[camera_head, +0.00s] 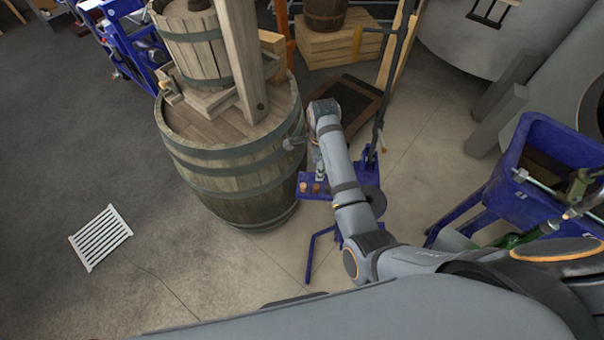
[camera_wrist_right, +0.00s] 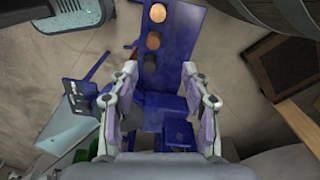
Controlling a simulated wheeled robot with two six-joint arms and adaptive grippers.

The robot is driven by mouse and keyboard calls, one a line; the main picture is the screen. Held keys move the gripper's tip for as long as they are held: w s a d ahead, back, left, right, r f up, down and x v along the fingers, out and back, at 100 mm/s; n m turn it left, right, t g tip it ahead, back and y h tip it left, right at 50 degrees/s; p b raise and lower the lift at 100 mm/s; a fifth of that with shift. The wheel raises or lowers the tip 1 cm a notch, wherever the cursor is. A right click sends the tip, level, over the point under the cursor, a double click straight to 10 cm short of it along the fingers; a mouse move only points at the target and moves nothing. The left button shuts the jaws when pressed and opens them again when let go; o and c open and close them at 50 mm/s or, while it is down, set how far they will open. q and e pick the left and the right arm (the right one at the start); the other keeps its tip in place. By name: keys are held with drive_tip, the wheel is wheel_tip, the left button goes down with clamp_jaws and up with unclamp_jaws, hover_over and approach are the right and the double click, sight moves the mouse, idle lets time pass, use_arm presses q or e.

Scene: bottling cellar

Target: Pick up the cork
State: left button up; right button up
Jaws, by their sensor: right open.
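Two small brown corks stand on a flat blue metal stand (camera_head: 345,180) beside the barrel: a left cork (camera_head: 303,187) and a right cork (camera_head: 316,188). In the right wrist view they look like round discs, a tan one (camera_wrist_right: 157,12) and a darker brown one (camera_wrist_right: 153,40), with a dark round spot just below them on the blue plate (camera_wrist_right: 180,45). My right gripper (camera_wrist_right: 160,69) is open and empty over the plate, its fingers spread, with the discs ahead of the fingertips. In the head view my right arm mostly hides this gripper. My left gripper is not in view.
A large wooden barrel (camera_head: 235,185) with a press on top stands left of the stand. A blue hopper (camera_head: 560,150) is at the right, with green bottle glass (camera_head: 512,240) near it. A white grate (camera_head: 100,238) lies on open floor at left.

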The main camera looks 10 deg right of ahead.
drive_tip(key=p, duration=0.1)
hover_over(316, 192)
wheel_tip(316, 192, down, 10)
drive_tip(key=shift+s+r, duration=0.1)
drive_tip(key=shift+r, duration=0.15)
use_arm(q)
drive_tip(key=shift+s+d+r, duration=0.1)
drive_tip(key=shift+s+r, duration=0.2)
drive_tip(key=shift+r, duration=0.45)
use_arm(e)
drive_tip(key=shift+f, duration=0.3)
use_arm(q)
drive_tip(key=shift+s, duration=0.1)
use_arm(e)
drive_tip(key=c, duration=0.8)
